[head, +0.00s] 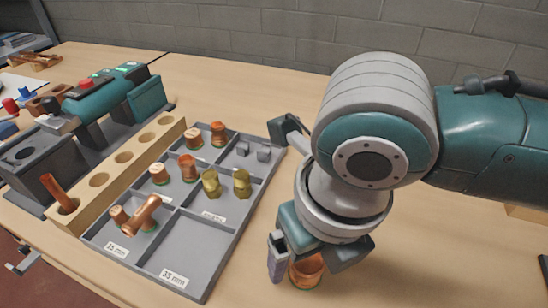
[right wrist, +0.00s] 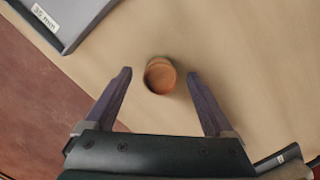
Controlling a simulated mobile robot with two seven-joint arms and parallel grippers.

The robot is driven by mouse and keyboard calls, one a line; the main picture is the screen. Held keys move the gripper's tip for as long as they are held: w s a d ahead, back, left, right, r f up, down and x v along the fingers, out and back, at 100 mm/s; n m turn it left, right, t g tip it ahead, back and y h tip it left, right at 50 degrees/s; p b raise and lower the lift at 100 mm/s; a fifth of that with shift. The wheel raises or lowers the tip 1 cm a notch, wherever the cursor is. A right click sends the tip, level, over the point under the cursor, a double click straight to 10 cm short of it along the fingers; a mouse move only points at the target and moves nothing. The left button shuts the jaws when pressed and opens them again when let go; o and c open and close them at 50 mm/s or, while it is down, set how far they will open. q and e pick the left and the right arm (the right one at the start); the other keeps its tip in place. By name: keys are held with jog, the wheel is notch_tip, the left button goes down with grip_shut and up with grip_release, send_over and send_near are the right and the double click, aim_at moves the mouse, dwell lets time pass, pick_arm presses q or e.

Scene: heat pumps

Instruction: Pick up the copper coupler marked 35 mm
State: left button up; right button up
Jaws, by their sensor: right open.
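A copper coupler (head: 307,271) stands on the bare wooden table, outside the grey tray and near the table's front. In the right wrist view the coupler (right wrist: 160,75) shows as a round copper piece just ahead of the fingertips and between their lines. No marking can be read on it. My right gripper (right wrist: 160,80) is open and empty, one finger on each side of the coupler and apart from it. In the head view the right gripper (head: 310,262) partly hides the coupler. My left gripper is not in view.
A grey compartment tray (head: 222,259) holds several copper and brass fittings, with an empty front compartment labelled 35 mm (head: 174,278). A wooden block with holes (head: 112,171) holds a copper pipe. A teal machine (head: 105,95) stands at left.

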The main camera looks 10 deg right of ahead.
jog(key=shift+w+f, duration=0.1)
jog(key=shift+f, duration=0.5)
grip_shut()
jog(key=shift+r, duration=0.15)
